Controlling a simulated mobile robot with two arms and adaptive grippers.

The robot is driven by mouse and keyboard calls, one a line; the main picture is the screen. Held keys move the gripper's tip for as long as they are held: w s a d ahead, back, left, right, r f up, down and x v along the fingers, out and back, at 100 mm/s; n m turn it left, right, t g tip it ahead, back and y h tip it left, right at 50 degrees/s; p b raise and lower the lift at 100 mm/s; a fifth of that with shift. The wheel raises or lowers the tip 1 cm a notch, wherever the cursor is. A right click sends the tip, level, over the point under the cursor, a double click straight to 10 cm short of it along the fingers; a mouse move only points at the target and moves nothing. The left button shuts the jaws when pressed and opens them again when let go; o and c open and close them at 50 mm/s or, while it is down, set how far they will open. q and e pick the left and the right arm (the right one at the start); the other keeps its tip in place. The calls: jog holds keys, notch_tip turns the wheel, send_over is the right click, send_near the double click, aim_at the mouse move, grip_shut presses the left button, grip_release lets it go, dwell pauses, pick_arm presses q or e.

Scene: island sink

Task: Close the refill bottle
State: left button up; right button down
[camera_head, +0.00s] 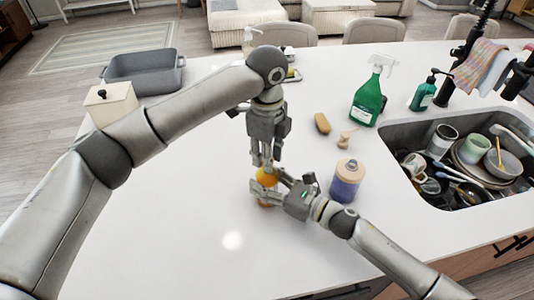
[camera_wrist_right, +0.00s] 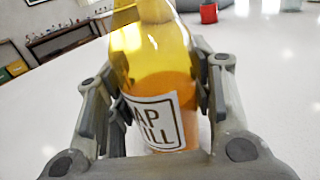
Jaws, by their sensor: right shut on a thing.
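The refill bottle (camera_head: 266,180) is a see-through yellow-orange bottle standing upright on the white counter. In the right wrist view the bottle (camera_wrist_right: 155,60) fills the middle, with amber liquid low inside and a white label partly reading "AP" and "ILL". My right gripper (camera_head: 274,190) is shut around its body from the right, one finger on each side. My left gripper (camera_head: 264,163) points straight down at the bottle's top. Its fingers hide the bottle's mouth, so I cannot tell whether a cap is there or between the fingers.
A brush (camera_head: 322,123), a small wooden tool (camera_head: 346,139) and a green spray bottle (camera_head: 368,100) stand behind. The sink (camera_head: 455,165) holds dishes. The front left counter is clear.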

pick_arm(q)
jog(key=o, duration=0.4)
jog(key=shift+o, duration=0.2)
jog(key=shift+r, duration=0.1)
notch_tip(320, 180, up, 12)
pick_arm(e)
jog(key=c, duration=0.6)
grip_release()
jog(key=v, duration=1.2)
